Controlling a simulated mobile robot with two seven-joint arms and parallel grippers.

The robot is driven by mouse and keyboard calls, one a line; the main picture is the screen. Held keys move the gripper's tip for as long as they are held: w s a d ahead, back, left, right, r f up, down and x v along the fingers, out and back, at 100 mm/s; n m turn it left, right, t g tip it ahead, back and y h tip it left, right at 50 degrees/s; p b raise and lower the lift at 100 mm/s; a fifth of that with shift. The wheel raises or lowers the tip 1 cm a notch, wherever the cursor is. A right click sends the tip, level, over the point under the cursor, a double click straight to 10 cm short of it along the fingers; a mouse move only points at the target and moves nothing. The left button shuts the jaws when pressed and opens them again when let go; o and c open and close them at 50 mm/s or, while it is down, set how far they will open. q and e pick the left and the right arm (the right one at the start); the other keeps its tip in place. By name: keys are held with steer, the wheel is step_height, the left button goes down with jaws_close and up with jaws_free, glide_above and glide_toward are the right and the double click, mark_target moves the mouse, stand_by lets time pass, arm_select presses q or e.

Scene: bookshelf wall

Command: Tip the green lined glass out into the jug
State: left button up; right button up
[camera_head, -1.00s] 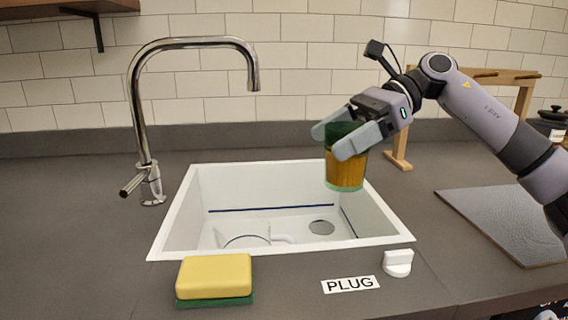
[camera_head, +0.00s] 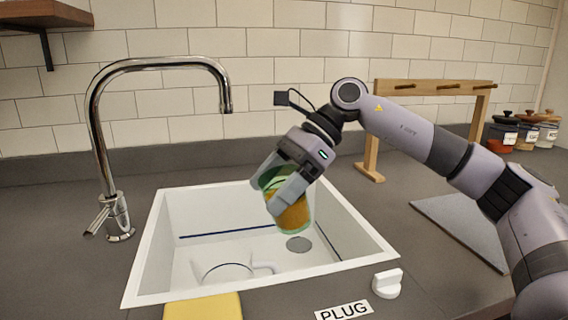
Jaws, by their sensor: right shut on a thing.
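The green lined glass (camera_head: 294,218) holds an amber liquid. My right gripper (camera_head: 277,191) is shut on it, with the fingers around its sides. The glass is tilted and held above the right part of the white sink. The jug (camera_head: 228,272) is white, like the sink, and stands in the basin at the lower left of the glass. Its round rim and a handle on its right side show; the rest blends into the sink. My left gripper is not in view.
The white sink (camera_head: 152,262) has a drain (camera_head: 299,244) at its right. A chrome tap (camera_head: 104,150) arches over the left side. A yellow sponge (camera_head: 205,307), a PLUG label (camera_head: 343,311) and a white plug (camera_head: 387,284) lie in front. A wooden rack (camera_head: 371,150) stands behind my right arm.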

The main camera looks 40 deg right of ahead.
mark_target(261, 189)
steer(key=a+h, duration=0.1)
steer(key=f+p, duration=0.1)
steer(key=w+a+g+h+p, duration=0.1)
steer(key=shift+a+f+h, duration=0.25)
steer(key=shift+a+h, duration=0.05)
steer(key=shift+a, duration=0.05)
arm_select(q)
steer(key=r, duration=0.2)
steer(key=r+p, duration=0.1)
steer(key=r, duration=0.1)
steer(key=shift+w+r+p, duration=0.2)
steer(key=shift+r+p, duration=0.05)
steer(key=shift+p, duration=0.05)
arm_select(e)
steer(key=f+h, duration=0.1)
steer(key=a+f, duration=0.1)
steer(key=f+h, duration=0.1)
steer(key=shift+w+a+f+g+h, duration=0.25)
steer(key=shift+a+f+g+h, duration=0.05)
steer(key=shift+a+f+g, duration=0.1)
